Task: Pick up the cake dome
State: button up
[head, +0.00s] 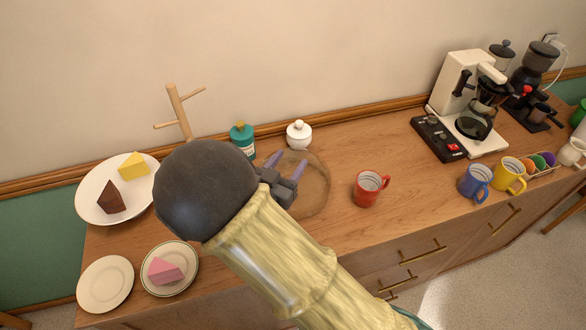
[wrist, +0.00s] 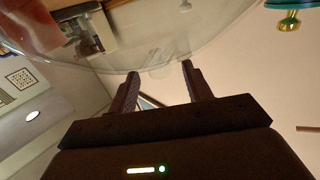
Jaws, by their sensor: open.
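The cake dome (head: 317,190) looks like a clear, round glass cover on the wooden counter, faintly tinted against the wood. In the wrist view its curved transparent wall (wrist: 160,45) fills the upper part, its edge close to the fingertips. My gripper (head: 287,164) is over the dome's left side in the head view, with two purple-grey fingers spread apart. In the wrist view my gripper (wrist: 160,73) is open, with nothing solid seen between the fingers. I cannot tell whether the fingers touch the glass. My arm hides part of the dome's left side.
A teal jar (head: 242,138) and a white lidded pot (head: 299,134) stand close behind the dome. A red mug (head: 368,188) stands to its right. Plates with cake slices (head: 92,190) are at left, a coffee machine (head: 466,95) at right. A wall runs behind.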

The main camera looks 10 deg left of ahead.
jog(key=x, duration=0.3)
jog(key=shift+s, duration=0.1)
dwell(0.3)
jog(key=shift+r, duration=0.1)
grip_shut()
